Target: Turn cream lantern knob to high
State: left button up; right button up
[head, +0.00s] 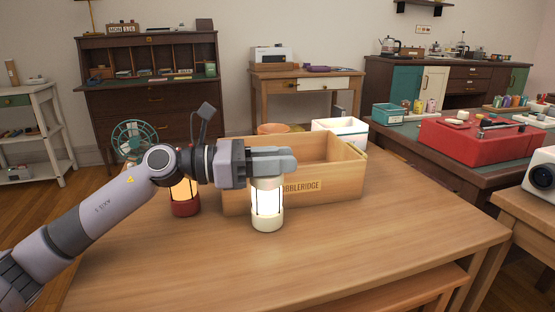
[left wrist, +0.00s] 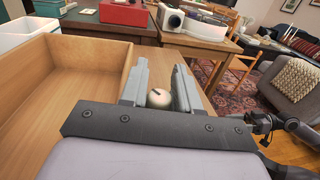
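The cream lantern (head: 267,205) stands upright and lit on the wooden table, in front of the wooden crate. My left gripper (head: 288,160) is level with the lantern's top and hides it in the head view. In the left wrist view, my left gripper (left wrist: 161,68) is open, its two fingers apart. The lantern's round cream top (left wrist: 158,98) shows between them, near their base, with a dark mark on it; contact cannot be told. My right arm (left wrist: 292,129) shows in part at the right of the left wrist view; its finger state is unclear.
A red lit lantern (head: 184,196) stands left of the cream one, partly behind my arm. The wooden crate (head: 345,180) is close behind. The table's front and right (head: 400,235) are clear. A red toolbox (head: 475,145) sits on another table.

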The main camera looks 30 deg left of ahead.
pick_arm(q)
jog(key=shift+o, duration=1)
jog(key=shift+r, duration=0.1)
pick_arm(e)
jog(key=shift+r, duration=0.1)
pick_arm(q)
jog(key=shift+r, duration=0.3)
notch_tip(320, 180, up, 19)
jog(key=p, duration=0.8)
pick_arm(e)
jog(key=s+d+r+n+h, duration=0.1)
jog(key=s+d+h, duration=0.1)
jog(key=d, duration=0.4)
jog(key=shift+h, duration=0.8)
pick_arm(q)
jog(key=shift+r, duration=0.1)
